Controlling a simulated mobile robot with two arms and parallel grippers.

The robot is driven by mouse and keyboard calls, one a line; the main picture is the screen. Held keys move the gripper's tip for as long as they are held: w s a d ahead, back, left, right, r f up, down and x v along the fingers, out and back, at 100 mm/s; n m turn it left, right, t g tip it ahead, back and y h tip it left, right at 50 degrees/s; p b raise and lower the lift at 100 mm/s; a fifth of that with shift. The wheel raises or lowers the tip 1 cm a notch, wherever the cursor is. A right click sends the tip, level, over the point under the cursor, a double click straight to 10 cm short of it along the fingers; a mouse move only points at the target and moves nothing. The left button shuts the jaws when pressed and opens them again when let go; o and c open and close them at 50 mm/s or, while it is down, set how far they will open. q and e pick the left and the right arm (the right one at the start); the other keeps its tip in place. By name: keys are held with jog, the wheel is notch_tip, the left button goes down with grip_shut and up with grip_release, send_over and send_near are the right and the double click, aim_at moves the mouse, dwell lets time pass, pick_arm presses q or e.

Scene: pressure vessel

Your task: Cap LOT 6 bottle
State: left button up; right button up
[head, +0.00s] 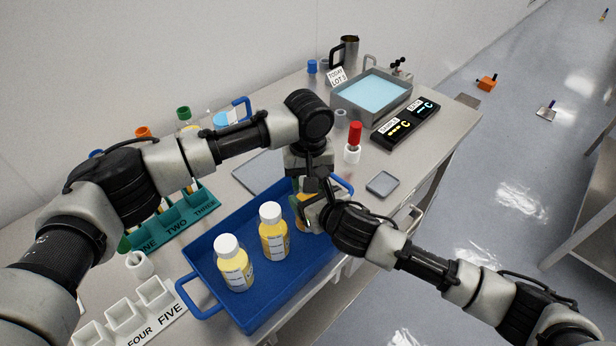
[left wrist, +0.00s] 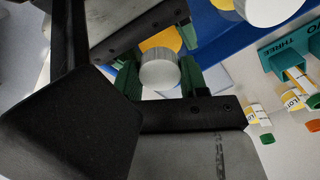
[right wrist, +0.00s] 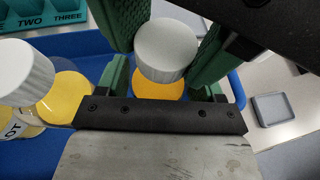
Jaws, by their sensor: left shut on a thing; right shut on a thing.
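A bottle of yellow liquid (head: 301,207) stands at the right end of the blue tray (head: 216,265), mostly hidden by my grippers. Its body (right wrist: 158,88) and a white cap (right wrist: 167,48) show in the right wrist view; the cap also shows in the left wrist view (left wrist: 160,70). My left gripper (left wrist: 160,78) comes from above and is shut on the cap. My right gripper (right wrist: 162,92) comes from the side and is shut on the bottle. The cap sits over the bottle's top; I cannot tell whether it is seated. The bottle's lot label is not readable.
A green rack (head: 176,222) and white rack (head: 125,317) lie left. A red-topped tube (head: 354,143), grey dish (head: 382,184) and water bath (head: 371,93) stand right and behind.

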pick_arm(q)
jog(key=m, duration=0.3)
jog(key=shift+m, duration=0.4)
jog(key=o, duration=1)
jog(key=shift+s, duration=0.1)
jog(key=shift+d, duration=0.2)
jog(key=shift+r, duration=0.1)
notch_tip(320, 180, up, 4)
jog(key=shift+r, duration=0.2)
jog(key=shift+a, duration=0.15)
jog(key=shift+c, duration=0.2)
